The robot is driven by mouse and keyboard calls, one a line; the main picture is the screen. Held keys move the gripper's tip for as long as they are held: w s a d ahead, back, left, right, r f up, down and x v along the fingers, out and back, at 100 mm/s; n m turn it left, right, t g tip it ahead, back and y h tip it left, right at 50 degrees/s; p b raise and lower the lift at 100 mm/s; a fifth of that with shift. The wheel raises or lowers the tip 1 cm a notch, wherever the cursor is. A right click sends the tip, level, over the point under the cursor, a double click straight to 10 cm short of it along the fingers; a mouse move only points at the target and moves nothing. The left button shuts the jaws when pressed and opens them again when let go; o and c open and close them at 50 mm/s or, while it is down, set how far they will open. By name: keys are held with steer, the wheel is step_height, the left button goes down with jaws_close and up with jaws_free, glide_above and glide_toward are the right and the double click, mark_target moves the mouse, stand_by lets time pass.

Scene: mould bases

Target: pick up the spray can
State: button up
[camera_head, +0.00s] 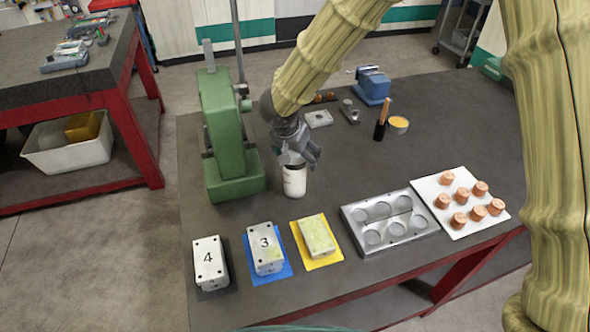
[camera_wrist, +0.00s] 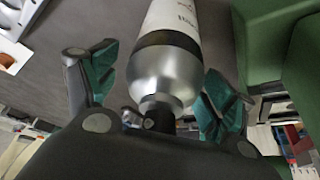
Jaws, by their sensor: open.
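The spray can (camera_head: 294,182) stands upright on the dark table, to the right of the green press. It has a white body and a silver shoulder. My gripper (camera_head: 300,158) is at the top of the can and hides its upper end in the head view. In the wrist view the can (camera_wrist: 168,68) lies between the two spread fingers of my gripper (camera_wrist: 155,90), with its black nozzle toward the palm. A gap shows between the left finger and the can; the right finger is closer to it. The gripper is open.
The green press (camera_head: 222,130) stands close on the left. In front are mould blocks (camera_head: 266,247) on coloured mats, a metal mould tray (camera_head: 388,222) and a white board (camera_head: 435,190) with several copper pieces. A blue vise (camera_head: 372,85) and a brush (camera_head: 381,122) stand farther back.

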steer(key=shift+f, duration=0.15)
steer(key=shift+c, duration=0.3)
jaws_close()
